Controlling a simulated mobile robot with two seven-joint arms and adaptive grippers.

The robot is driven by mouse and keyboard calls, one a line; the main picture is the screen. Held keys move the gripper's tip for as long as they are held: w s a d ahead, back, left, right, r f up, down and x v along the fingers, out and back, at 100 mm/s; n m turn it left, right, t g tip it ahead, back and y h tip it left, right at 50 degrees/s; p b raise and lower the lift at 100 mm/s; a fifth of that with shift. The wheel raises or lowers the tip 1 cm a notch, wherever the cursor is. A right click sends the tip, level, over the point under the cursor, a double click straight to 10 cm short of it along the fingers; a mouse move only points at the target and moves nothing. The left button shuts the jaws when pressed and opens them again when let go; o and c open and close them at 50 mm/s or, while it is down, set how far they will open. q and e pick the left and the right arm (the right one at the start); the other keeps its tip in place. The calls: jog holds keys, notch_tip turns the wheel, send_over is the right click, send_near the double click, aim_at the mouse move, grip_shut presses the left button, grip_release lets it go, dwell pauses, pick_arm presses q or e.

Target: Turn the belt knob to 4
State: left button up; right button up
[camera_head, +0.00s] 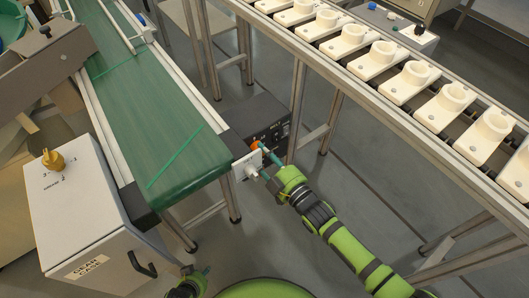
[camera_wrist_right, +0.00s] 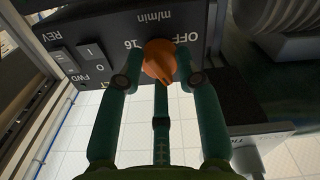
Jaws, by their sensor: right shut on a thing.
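The orange belt knob (camera_wrist_right: 159,58) sits on a dark control panel (camera_wrist_right: 105,40) marked "m/min", with "OFF" to its right and "16" to its left. Its narrow end points down in the right wrist view; other numbers are hidden or out of sight. My right gripper (camera_wrist_right: 160,78) is shut on the knob, with teal fingers around it. In the head view the knob (camera_head: 255,145) is a small orange spot at the right gripper's (camera_head: 264,160) fingertips. My left gripper (camera_head: 205,271) shows only partly at the bottom edge, away from the panel; its opening is unclear.
The panel also has rocker switches (camera_wrist_right: 80,55) marked FWD and REV. The green conveyor belt (camera_head: 150,110) ends beside the panel. A rack of white sockets (camera_head: 410,82) runs along the right. A grey cabinet (camera_head: 85,205) with a yellow knob stands left.

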jog(key=shift+a+r+n, duration=0.1)
jog(key=shift+r+n, duration=0.05)
jog(key=shift+n, duration=1)
jog(key=shift+a+r+n, duration=0.15)
jog(key=shift+n, duration=1.05)
jog(key=shift+a+r+n, duration=0.1)
jog(key=shift+r+n, duration=0.05)
jog(key=shift+n, duration=1)
jog(key=shift+s+y, duration=0.1)
jog(key=shift+y, duration=0.2)
jog(key=o, duration=1.1)
jog(key=shift+a, duration=0.1)
jog(key=shift+o, duration=0.2)
jog(key=shift+f, duration=0.35)
